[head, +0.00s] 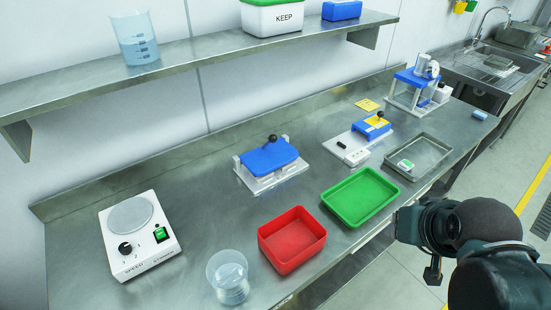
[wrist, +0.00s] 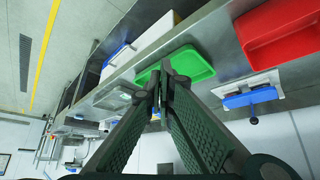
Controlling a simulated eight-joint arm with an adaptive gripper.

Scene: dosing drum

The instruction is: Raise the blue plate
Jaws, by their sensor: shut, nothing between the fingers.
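The blue plate (head: 268,157) lies flat, low on a pale metal base (head: 246,180) in the middle of the bench, with a black ball knob (head: 272,138) at its back edge. In the wrist view the blue plate (wrist: 250,97) shows at the right, apart from my fingers. My gripper (wrist: 165,78) is shut and empty, its two fingers meeting at the tips. In the head view my arm stands at the lower right, in front of the bench and well away from the plate; the fingertips cannot be made out there.
A red tray (head: 292,240) and a green tray (head: 360,196) stand along the front edge. A beaker (head: 229,283) and white stirrer (head: 140,250) are at left. A second blue device (head: 371,130), metal tray (head: 419,158) and blue press (head: 414,78) stand right. A shelf (head: 200,56) overhangs the back.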

